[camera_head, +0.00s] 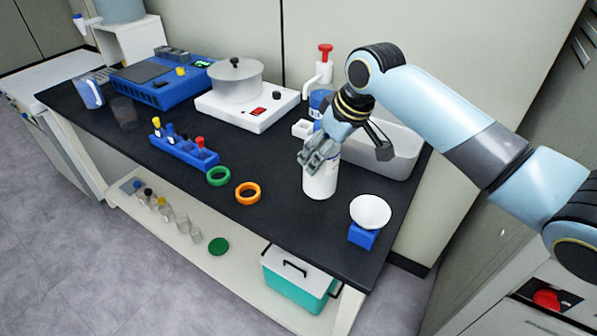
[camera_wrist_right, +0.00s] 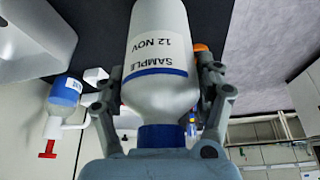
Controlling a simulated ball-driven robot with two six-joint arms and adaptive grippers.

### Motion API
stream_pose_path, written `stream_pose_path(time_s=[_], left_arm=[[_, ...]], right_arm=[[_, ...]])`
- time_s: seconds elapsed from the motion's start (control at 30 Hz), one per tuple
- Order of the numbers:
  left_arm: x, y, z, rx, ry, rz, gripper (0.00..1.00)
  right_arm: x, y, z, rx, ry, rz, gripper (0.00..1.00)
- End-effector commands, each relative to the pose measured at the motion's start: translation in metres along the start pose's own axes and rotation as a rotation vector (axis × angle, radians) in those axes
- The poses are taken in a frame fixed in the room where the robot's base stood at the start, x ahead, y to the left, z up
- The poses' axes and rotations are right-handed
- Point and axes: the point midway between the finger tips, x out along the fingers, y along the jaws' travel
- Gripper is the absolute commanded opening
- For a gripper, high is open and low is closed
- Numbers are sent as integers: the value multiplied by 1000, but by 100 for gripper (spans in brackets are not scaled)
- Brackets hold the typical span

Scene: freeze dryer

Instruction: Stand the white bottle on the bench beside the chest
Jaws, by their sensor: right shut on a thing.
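The white bottle (camera_head: 320,181) is upright over the right part of the black bench (camera_head: 285,218); I cannot tell whether its base touches the bench. My right gripper (camera_head: 318,153) is shut on its upper part from above. In the right wrist view the bottle (camera_wrist_right: 158,35) sits between both fingers (camera_wrist_right: 160,100), with a "SAMPLE 12 NOV" label, a blue band and a blue cap. Its base is cut off there. A teal chest with a pale lid and dark handle (camera_head: 298,282) stands on the lower shelf, below the bench's front edge. My left gripper is not in view.
A white bowl (camera_head: 370,211) on a blue block stands right of the bottle. A white tub (camera_head: 393,158) is behind it. Orange (camera_head: 247,193) and green (camera_head: 218,176) rings lie to its left. The bench between the orange ring and the bowl is mostly clear.

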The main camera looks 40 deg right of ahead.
Motion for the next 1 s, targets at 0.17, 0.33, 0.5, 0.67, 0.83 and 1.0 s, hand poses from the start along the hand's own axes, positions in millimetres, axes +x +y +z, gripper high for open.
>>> stream_pose_path(time_s=[0.17,0.33,0.5,0.67,0.83,1.0], left_arm=[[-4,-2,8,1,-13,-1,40],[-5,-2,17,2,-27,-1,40],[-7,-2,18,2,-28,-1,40],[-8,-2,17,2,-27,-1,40],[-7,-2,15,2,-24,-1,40],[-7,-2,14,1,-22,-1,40]], right_arm=[[24,-28,-11,2,2,-2,16],[34,-36,-13,-1,2,1,16],[56,-36,-3,0,-1,1,16],[69,-36,2,-2,2,3,16],[70,-35,2,-2,3,3,16],[72,-36,4,-1,0,2,74]])
